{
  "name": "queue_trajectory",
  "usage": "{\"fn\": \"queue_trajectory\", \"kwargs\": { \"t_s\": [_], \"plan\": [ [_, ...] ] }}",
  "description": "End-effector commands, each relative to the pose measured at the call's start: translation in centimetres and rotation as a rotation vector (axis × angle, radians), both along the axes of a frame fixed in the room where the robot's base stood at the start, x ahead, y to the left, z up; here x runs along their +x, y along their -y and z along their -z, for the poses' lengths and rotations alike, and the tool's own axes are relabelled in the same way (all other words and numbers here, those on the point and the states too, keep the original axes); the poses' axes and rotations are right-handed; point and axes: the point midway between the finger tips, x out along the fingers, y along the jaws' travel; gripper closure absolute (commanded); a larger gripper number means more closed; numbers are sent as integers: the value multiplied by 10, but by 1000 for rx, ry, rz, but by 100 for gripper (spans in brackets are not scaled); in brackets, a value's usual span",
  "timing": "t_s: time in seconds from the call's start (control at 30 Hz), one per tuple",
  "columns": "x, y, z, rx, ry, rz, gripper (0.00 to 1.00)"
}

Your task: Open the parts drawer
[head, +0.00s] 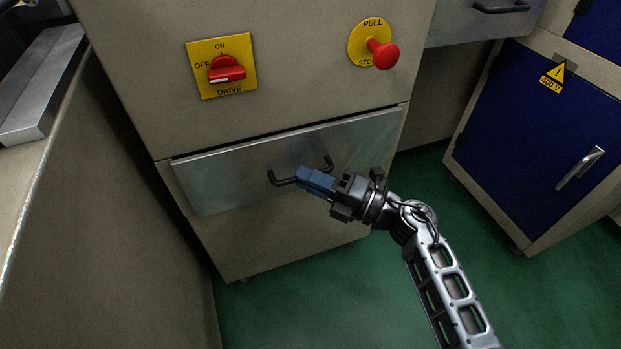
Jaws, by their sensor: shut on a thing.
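The parts drawer (225,185) has a grey metal front, set in a beige cabinet below a switch panel. Its front seems to stand slightly proud of the cabinet, with a dark line along its top edge. A black bar handle (284,182) is fixed to the middle of the front. My gripper (303,176) reaches in from the right, its blue fingers shut on the handle. The fingers hide the middle of the bar; both of its ends show.
Above the drawer are a red rotary drive switch (226,69) and a red stop button (383,54). A blue cabinet (530,140) marked 400 V stands at right. A beige bench (75,190) flanks the left. Green floor (330,290) lies open in front.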

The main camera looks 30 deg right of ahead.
Motion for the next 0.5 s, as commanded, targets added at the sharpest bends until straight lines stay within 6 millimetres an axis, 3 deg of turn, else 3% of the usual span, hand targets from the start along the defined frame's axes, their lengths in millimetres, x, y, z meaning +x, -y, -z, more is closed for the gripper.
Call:
{"fn": "queue_trajectory", "kwargs": {
  "t_s": [0.27,0.5],
  "plan": [
    [-4,-1,0,0,-2,1,100],
    [-35,-7,-2,0,-6,0,100]
  ]
}}
